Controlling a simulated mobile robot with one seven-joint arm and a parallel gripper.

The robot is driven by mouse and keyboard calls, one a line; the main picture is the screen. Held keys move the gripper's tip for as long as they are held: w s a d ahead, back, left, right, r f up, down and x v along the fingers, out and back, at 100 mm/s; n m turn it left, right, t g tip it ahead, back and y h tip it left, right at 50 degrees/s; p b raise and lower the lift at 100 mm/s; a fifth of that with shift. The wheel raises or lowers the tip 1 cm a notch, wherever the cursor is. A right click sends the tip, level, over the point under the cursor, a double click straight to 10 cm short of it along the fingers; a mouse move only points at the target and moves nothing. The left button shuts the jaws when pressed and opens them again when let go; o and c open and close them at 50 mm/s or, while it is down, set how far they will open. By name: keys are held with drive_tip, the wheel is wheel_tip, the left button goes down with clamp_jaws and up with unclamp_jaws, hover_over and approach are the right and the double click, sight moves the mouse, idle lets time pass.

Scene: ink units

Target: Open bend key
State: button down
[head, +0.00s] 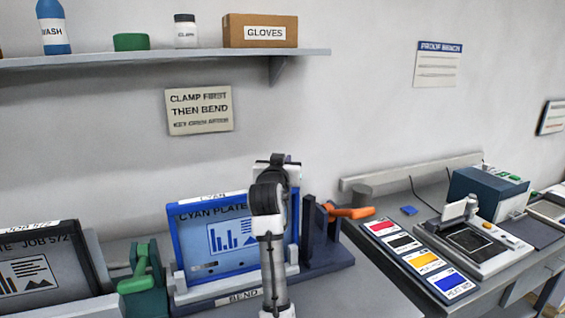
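An orange handle (350,212) sticks out to the right from a dark stand (324,235) at the right end of the plate fixture. I take this handle for the bend key, but no label on it can be read. A blue-framed plate marked CYAN (195,226) stands upright in the fixture, whose front edge carries a BEND label (243,296). My arm rises in front of the plate's right part. My gripper's fingers are not visible, so their state and any contact with the handle are hidden.
A green handle (138,268) stands left of the plate, beside another framed plate (40,270). Right of the orange handle lie a colour swatch strip (418,258) and a bench device (470,245). A wall shelf (160,57) with bottles and a gloves box (260,31) hangs above.

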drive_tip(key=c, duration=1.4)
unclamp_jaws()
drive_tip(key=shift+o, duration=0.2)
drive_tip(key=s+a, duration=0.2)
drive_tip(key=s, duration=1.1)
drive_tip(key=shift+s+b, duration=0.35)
